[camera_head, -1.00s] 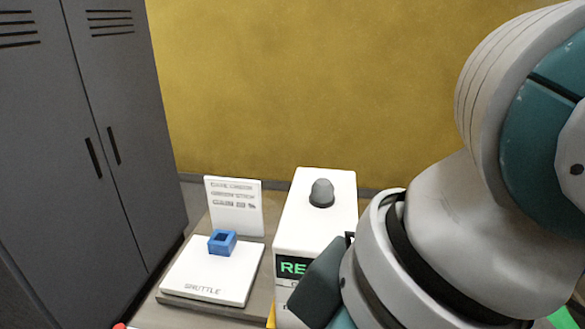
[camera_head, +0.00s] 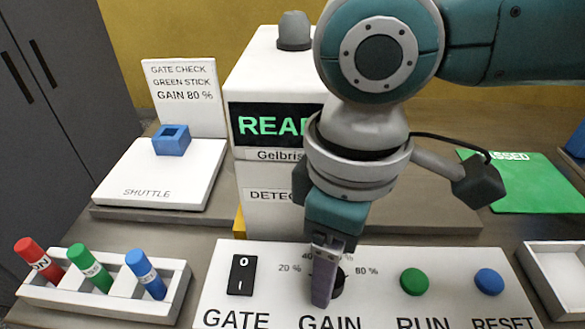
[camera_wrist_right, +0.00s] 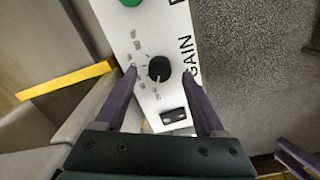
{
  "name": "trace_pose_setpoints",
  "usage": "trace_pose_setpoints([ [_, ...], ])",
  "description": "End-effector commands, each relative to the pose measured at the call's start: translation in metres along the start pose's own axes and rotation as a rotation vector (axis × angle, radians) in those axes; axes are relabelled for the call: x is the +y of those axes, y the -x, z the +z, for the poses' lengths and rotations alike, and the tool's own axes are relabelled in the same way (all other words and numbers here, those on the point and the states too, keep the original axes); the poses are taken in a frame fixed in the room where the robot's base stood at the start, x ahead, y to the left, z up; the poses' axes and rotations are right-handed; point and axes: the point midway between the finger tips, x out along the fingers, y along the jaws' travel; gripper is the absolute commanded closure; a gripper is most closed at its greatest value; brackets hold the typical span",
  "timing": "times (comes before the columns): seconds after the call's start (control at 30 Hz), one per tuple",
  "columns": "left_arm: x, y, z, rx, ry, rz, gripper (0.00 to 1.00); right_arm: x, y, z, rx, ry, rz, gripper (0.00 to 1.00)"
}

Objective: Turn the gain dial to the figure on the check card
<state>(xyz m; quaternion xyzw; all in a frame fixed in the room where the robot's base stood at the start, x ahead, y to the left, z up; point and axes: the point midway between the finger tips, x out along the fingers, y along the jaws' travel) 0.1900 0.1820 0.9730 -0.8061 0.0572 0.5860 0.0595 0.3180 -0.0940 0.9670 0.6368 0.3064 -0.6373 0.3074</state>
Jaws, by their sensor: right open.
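The check card (camera_head: 182,115) stands at the back left and reads GATE CHECK, GREEN STICK, GAIN 80 %. The black gain dial (camera_head: 339,285) is on the white panel, partly hidden by my right gripper (camera_head: 323,300) above it. In the right wrist view the dial (camera_wrist_right: 159,69) shows between the open, empty fingers of my right gripper (camera_wrist_right: 160,72), apart from both. A light mark on it points towards the gate-switch side; the figure there is too small to read. A purple finger-like part, probably my left gripper (camera_wrist_right: 298,158), shows at the lower right edge.
The gate rocker switch (camera_head: 241,275) is left of the dial; the green RUN button (camera_head: 414,282) and blue RESET button (camera_head: 488,282) are right. A rack (camera_head: 95,297) holds red, green and blue sticks. The white detector (camera_head: 265,75) stands behind, its screen partly covered.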

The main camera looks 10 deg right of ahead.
Motion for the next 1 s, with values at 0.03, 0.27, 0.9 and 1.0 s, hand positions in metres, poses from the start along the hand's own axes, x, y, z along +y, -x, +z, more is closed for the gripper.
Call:
trace_pose_setpoints([
  [0.03,0.000,-0.002,0.001,0.000,0.000,0.000,0.50,-0.001,-0.009,0.000,-0.002,-0.001,-0.001,0.29],
  [0.27,-0.001,-0.004,0.002,-0.001,-0.003,-0.002,0.50,-0.001,-0.023,0.000,-0.001,0.001,0.000,0.29],
  [0.9,-0.002,-0.004,0.002,-0.002,-0.009,-0.007,0.50,-0.001,-0.023,0.000,0.001,0.001,-0.001,0.76],
  [1.0,-0.002,-0.004,0.002,-0.002,-0.009,-0.007,0.50,-0.001,-0.023,0.000,0.001,0.001,-0.001,0.87],
])
